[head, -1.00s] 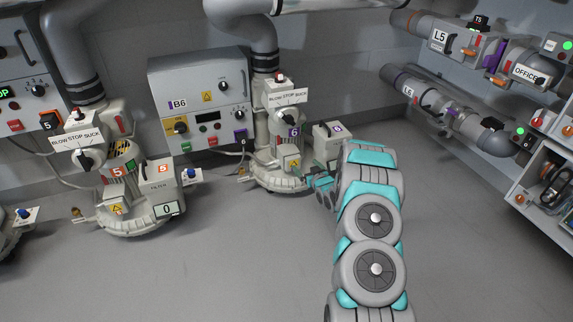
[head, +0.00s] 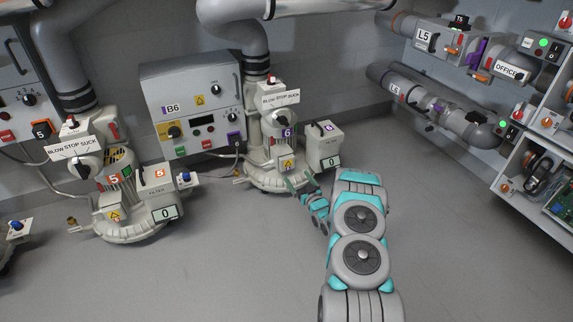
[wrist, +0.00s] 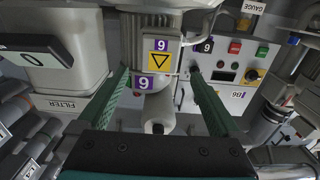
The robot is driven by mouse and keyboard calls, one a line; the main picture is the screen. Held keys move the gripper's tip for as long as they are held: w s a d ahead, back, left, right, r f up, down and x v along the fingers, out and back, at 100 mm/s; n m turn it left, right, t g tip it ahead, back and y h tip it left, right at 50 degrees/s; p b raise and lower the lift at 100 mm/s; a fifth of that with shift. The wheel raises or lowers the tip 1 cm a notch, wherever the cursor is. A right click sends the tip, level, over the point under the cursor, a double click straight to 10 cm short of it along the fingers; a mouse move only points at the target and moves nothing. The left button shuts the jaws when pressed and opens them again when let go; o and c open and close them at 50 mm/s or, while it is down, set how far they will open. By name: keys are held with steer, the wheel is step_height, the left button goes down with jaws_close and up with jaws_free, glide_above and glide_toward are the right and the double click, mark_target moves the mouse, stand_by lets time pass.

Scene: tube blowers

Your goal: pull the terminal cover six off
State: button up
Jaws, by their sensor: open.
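Blower six (head: 270,130) stands by the back wall, with a purple 6 on its body. Its terminal cover (head: 286,164) is a small pale box with a yellow warning triangle, on the front of the blower. In the wrist view the cover (wrist: 160,62) appears upside down, its triangle and 6 labels ahead between the fingers. My gripper (wrist: 160,78) is open and empty, with one green finger to each side of the cover; I cannot tell whether they touch it. In the head view my gripper (head: 296,186) is just in front of and below the cover, partly hidden by my wrist.
Filter box six (head: 324,145) stands close on the right of the blower. Control panel B6 (head: 193,105) is behind on the left. Blower five (head: 117,190) stands further left. The grey floor in front is clear.

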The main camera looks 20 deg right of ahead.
mark_target(288, 165)
steer(key=shift+w+a+b, duration=0.15)
steer(key=shift+w+b, duration=1.4)
steer(key=shift+w, duration=2.9)
steer(key=shift+c, duration=0.2)
jaws_close()
steer(key=shift+s, duration=0.1)
steer(key=shift+s+p, duration=0.9)
steer(key=shift+s, duration=2)
